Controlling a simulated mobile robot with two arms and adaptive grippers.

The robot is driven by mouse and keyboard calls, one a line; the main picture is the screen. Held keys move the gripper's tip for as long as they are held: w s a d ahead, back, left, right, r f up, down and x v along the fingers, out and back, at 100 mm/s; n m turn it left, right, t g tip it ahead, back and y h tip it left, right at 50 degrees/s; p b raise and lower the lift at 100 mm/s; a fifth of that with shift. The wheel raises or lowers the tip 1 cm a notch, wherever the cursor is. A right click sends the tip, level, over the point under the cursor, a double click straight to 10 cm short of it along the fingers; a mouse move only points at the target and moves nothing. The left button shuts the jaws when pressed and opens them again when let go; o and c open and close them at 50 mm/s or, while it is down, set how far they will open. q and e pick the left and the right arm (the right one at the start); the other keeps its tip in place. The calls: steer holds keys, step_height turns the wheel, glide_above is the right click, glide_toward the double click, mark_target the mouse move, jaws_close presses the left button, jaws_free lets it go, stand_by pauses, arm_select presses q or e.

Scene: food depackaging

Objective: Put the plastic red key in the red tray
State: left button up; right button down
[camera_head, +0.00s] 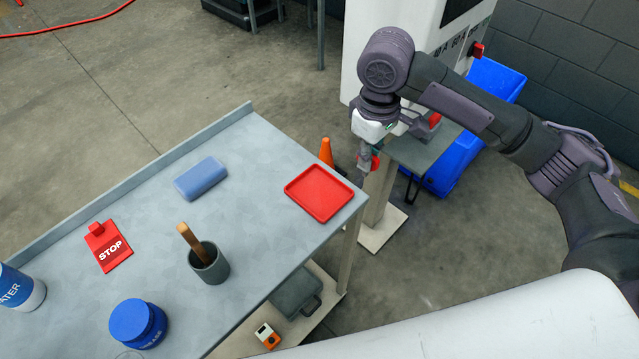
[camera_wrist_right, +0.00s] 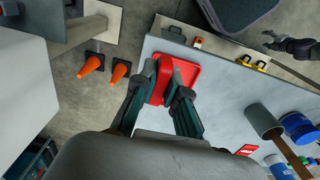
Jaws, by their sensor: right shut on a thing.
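My right gripper (camera_head: 367,168) hangs to the right of the table's right edge. In the right wrist view my right gripper (camera_wrist_right: 164,80) is shut on the red key (camera_wrist_right: 160,76), which shows between the fingers. The key also shows as a small red piece at the fingertips in the head view (camera_head: 375,162). The red tray (camera_head: 320,193) lies empty on the table's right corner. In the wrist view the tray (camera_wrist_right: 190,74) is behind the fingers and partly hidden. My left gripper (camera_wrist_right: 271,40) is small at the wrist view's upper right, its fingers apart and empty.
The grey table (camera_head: 262,150) holds a blue block (camera_head: 201,179), a red STOP sign (camera_head: 108,246), a grey cup (camera_head: 210,264) with a wooden handle and a blue-lidded jar (camera_head: 138,323). Orange cones (camera_head: 326,152) and a machine (camera_head: 410,50) stand beyond.

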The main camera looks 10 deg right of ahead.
arm_select(q)
steer(key=shift+w+r+p, duration=0.25)
steer(key=shift+r+p, duration=0.35)
steer(key=shift+r, duration=0.1)
steer(key=shift+w+r+p, duration=0.25)
steer(key=shift+r+p, duration=0.3)
steer(key=shift+r, duration=0.1)
arm_select(e)
steer(key=shift+w+a+f, duration=0.75)
steer(key=shift+a+f, duration=0.7)
steer(key=shift+f, duration=0.2)
steer(key=shift+w+a+f, duration=0.7)
steer(key=shift+a+f, duration=0.7)
steer(key=shift+f, duration=0.2)
steer(key=shift+w+a+f, duration=0.75)
steer(key=shift+a+f, duration=0.7)
steer(key=shift+f, duration=0.2)
steer(key=c, duration=1.2)
jaws_free()
steer(key=shift+f, duration=0.1)
arm_select(q)
step_height(320, 180, down, 2)
steer(key=shift+f+b, duration=0.1)
steer(key=shift+b, duration=0.9)
arm_select(e)
step_height(320, 180, up, 12)
